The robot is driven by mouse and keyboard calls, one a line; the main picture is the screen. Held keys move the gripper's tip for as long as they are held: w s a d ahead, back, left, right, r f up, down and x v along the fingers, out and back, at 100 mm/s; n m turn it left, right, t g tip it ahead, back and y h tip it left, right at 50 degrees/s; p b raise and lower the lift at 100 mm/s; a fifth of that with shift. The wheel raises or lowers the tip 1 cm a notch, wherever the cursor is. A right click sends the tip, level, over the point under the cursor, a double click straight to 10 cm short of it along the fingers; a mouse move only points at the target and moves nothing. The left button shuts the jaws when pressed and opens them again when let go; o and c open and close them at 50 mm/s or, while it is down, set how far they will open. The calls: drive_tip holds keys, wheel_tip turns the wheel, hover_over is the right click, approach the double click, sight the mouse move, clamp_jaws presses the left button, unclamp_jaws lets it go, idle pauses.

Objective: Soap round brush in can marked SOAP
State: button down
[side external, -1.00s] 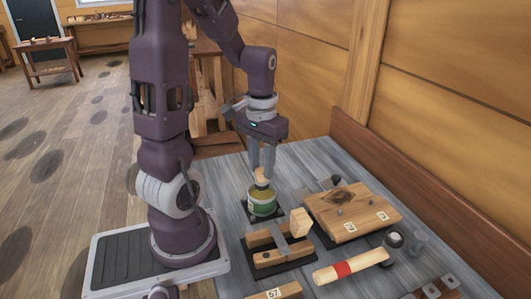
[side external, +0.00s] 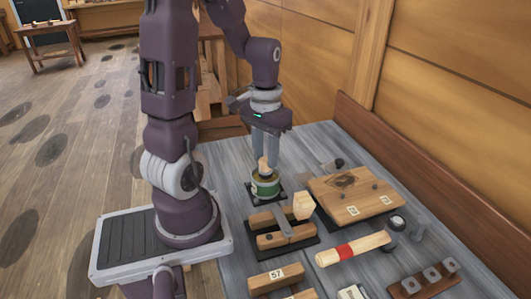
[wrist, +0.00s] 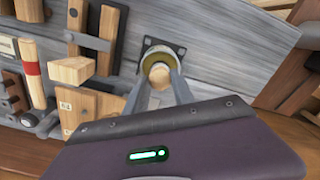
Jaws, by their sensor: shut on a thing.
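A green can (side external: 265,188) with a pale band stands on a dark square base on the grey bench; I cannot read its marking. It also shows from above in the wrist view (wrist: 179,61). My gripper (side external: 268,158) points down over the can, its fingers shut on the pale wooden handle of the round brush (side external: 263,168). The brush stands roughly upright at the can's mouth, and its lower end is hidden inside. In the wrist view the round handle top (wrist: 160,74) sits between the fingertips, within the can's rim.
A wooden rack (side external: 285,240) with a pale block (side external: 303,205) stands close in front of the can. A wooden board with pegs (side external: 355,196) lies to the right. A red-banded mallet (side external: 352,248) lies nearer. The bench behind the can is clear.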

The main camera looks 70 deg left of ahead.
sight(266, 159)
drive_tip(key=shift+f, duration=0.5)
idle(1.0)
drive_tip(key=shift+r, duration=3.55)
